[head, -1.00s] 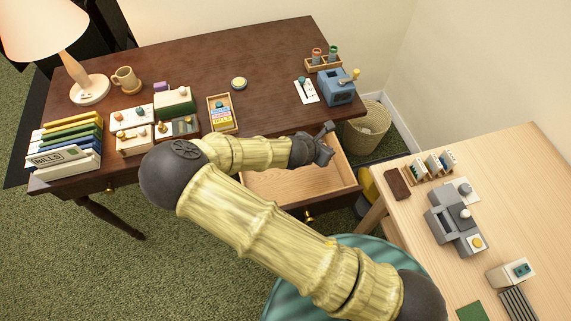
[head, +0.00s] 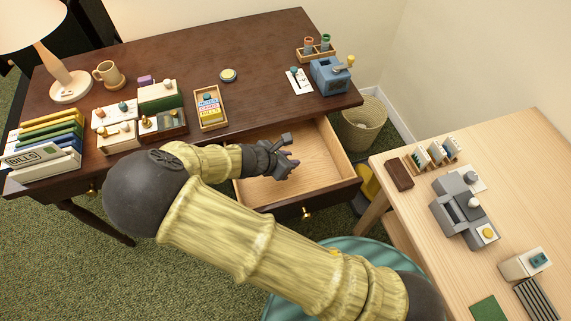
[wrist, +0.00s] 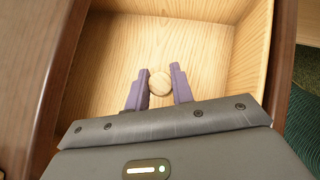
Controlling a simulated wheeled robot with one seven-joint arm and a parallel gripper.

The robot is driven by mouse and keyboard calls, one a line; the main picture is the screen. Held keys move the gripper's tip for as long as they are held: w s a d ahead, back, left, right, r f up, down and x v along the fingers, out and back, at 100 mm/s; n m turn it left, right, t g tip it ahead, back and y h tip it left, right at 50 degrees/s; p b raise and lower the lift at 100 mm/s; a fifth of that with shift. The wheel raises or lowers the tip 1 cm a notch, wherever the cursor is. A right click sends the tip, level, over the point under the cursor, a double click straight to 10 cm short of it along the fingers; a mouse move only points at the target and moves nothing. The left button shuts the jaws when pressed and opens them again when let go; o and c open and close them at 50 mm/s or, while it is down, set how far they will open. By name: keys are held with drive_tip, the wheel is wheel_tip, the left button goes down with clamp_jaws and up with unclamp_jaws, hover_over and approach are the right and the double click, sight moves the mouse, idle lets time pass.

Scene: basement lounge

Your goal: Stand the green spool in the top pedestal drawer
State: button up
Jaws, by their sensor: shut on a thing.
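The open desk drawer (head: 320,165) is bare pale wood inside, and its floor and side walls also show in the wrist view (wrist: 205,55). My gripper (head: 288,163) is over the drawer's opening in the head view. In the wrist view my gripper (wrist: 160,84) is shut on a round, pale wooden-ended thing (wrist: 159,83), perhaps a spool's end. Its sides are hidden, so I cannot tell its colour or whether it touches the drawer floor. A small green-topped piece (head: 326,42) stands in a wooden rack (head: 317,53) at the desk's back right.
The dark desk (head: 180,65) carries a lamp (head: 68,85), a mug (head: 109,74), boxes and files on the left. A blue device (head: 330,76) stands near its right edge. A basket (head: 364,125) and a pale table (head: 520,185) are to the right.

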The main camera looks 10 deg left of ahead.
drive_tip(key=shift+f, duration=1.9)
drive_tip(key=shift+f+b, duration=0.55)
drive_tip(key=shift+f, duration=1.4)
drive_tip(key=o, duration=0.9)
drive_tip(key=shift+o, duration=0.2)
drive_tip(key=shift+r, duration=0.1)
